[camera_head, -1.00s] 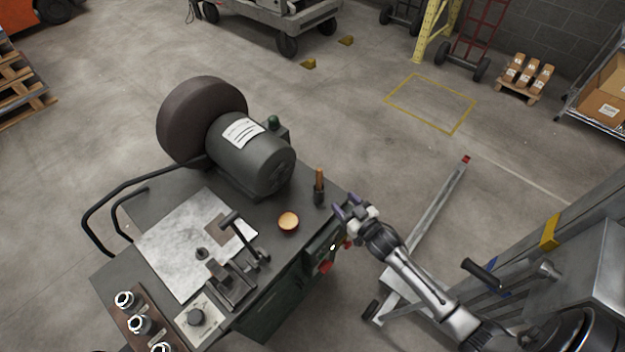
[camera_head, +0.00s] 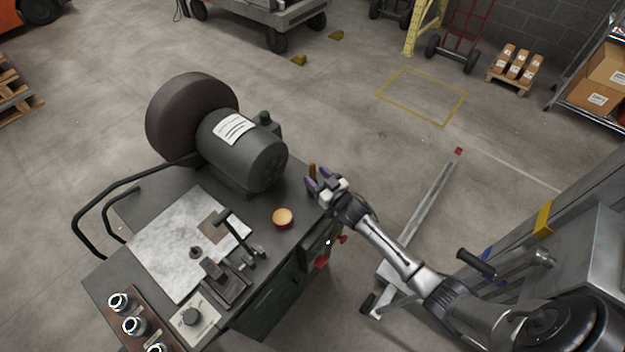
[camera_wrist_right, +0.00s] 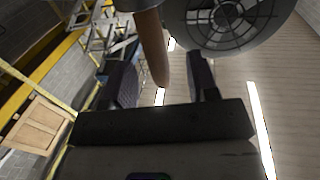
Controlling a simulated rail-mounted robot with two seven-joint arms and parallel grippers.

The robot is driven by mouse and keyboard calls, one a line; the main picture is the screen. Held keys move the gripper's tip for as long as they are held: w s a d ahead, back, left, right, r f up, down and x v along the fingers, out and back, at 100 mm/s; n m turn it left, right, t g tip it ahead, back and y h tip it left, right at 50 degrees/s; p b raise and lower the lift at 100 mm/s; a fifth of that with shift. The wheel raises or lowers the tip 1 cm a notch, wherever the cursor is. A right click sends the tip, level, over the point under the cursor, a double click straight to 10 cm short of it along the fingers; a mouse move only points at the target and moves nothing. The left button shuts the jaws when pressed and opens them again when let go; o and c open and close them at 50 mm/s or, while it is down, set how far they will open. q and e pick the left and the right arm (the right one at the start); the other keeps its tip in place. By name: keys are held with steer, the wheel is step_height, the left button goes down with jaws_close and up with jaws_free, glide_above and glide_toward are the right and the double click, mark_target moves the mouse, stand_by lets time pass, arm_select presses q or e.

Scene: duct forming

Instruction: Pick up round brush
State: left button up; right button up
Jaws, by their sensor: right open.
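The round brush has a wooden handle (camera_head: 311,171) that stands upright on the machine table near its right edge. Its dark lower end is hidden behind my right gripper (camera_head: 317,181) in the head view. The right gripper is open and right at the brush. In the right wrist view, the wooden handle (camera_wrist_right: 152,47) reaches down between the two spread fingers, nearer the left one. No clear contact with either finger shows. My left gripper is not in view.
A dark motor with a large wheel (camera_head: 237,145) stands behind the brush on the table. A small orange bowl (camera_head: 283,217) is close in front. A metal plate (camera_head: 165,240), a small clamp (camera_head: 222,281) and several fittings lie farther left.

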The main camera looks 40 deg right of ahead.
steer(key=shift+w+d+f+b, duration=0.1)
steer(key=shift+w+b, duration=0.2)
steer(key=shift+w, duration=1.95)
